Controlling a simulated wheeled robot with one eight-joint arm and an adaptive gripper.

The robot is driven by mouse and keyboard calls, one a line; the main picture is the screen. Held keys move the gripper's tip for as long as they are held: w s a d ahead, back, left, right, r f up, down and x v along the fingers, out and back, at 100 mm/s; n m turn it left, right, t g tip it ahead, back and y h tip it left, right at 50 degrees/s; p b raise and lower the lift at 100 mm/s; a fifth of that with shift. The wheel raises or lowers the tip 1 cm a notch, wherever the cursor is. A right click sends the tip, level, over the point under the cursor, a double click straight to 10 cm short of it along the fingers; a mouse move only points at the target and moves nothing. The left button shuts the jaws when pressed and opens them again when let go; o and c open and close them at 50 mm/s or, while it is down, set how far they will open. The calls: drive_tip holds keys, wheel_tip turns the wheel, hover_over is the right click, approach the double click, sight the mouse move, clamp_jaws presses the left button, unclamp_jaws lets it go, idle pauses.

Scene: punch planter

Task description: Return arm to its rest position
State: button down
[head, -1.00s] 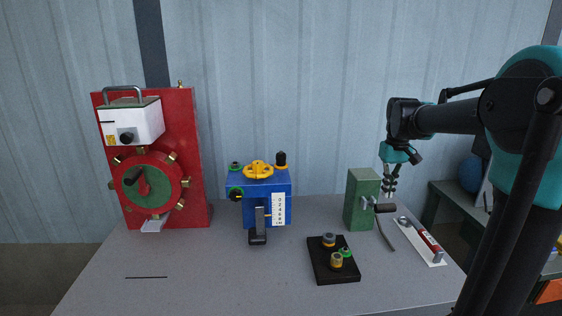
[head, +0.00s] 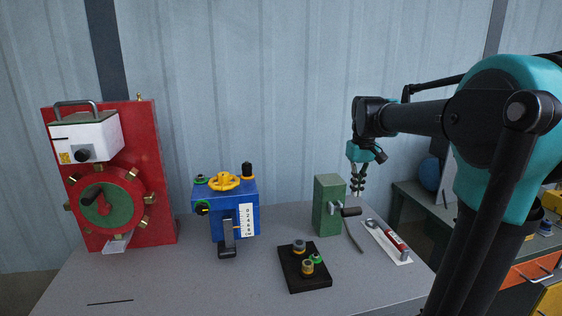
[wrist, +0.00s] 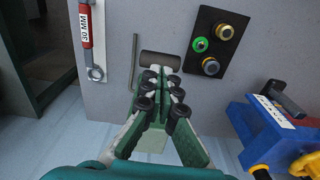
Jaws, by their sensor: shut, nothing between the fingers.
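My gripper (head: 357,184) hangs pointing down at the end of my arm, above the table's right part. In the head view it is just right of the green block (head: 328,205) with its dark cylindrical handle (head: 351,212). The wrist view shows my gripper (wrist: 163,88) with its fingers together and nothing between them. The dark handle (wrist: 160,59) lies just beyond the fingertips in that view; whether they touch cannot be told. My fingers hide most of the green block there.
On the table (head: 170,285) stand a red panel machine (head: 150,170), a blue box with yellow handwheel (head: 243,213), and a black tray (head: 292,278) with several fittings. A red-handled wrench (head: 396,243) and a bent rod (head: 354,237) lie right. The front left is mostly clear.

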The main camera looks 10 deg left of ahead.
drive_tip(key=s+d+f+m+t, duration=0.3)
drive_tip(key=s+f, duration=1.7)
drive_tip(key=f, duration=0.2)
drive_tip(key=shift+s+d+f+t, duration=0.2)
drive_tip(key=shift+f+t, duration=0.1)
